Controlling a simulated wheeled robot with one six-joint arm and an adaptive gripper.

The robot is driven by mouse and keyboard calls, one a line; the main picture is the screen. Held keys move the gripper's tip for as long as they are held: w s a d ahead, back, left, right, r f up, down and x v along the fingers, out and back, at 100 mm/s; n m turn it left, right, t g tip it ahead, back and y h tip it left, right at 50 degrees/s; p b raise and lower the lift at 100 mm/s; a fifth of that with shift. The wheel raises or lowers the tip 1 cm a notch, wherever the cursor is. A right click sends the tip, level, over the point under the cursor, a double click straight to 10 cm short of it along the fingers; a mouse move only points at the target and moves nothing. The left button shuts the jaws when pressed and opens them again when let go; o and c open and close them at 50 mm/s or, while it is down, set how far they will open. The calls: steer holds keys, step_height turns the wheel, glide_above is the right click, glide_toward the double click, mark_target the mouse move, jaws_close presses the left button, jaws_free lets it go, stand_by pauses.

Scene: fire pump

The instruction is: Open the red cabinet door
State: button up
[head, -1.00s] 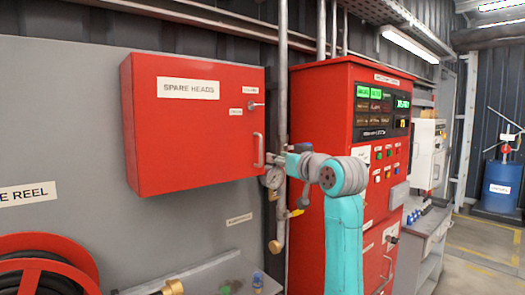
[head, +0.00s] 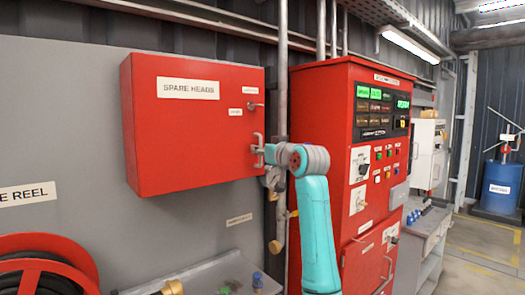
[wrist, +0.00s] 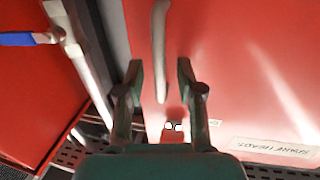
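The red wall cabinet (head: 190,130) labelled SPARE HEADS hangs left of centre in the head view, its door shut. Its vertical grey handle (head: 258,139) is at the door's right edge, below a small key or latch (head: 256,105). My gripper (head: 260,152) is at the handle's lower part. In the wrist view the handle (wrist: 160,45) runs between the open fingers of my gripper (wrist: 160,72), with a gap on both sides. The cabinet door (wrist: 235,60) fills the right of that view. Whether the fingertips reach past the handle's bar is hard to tell.
A vertical pipe (head: 282,60) and a gauge stand close to the cabinet's right side. A tall red control cabinet (head: 335,130) is right of it. A grey bench (head: 215,275) is below, with a red hose reel (head: 50,250) at lower left.

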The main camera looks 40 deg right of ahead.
jaws_close()
stand_by(0.3)
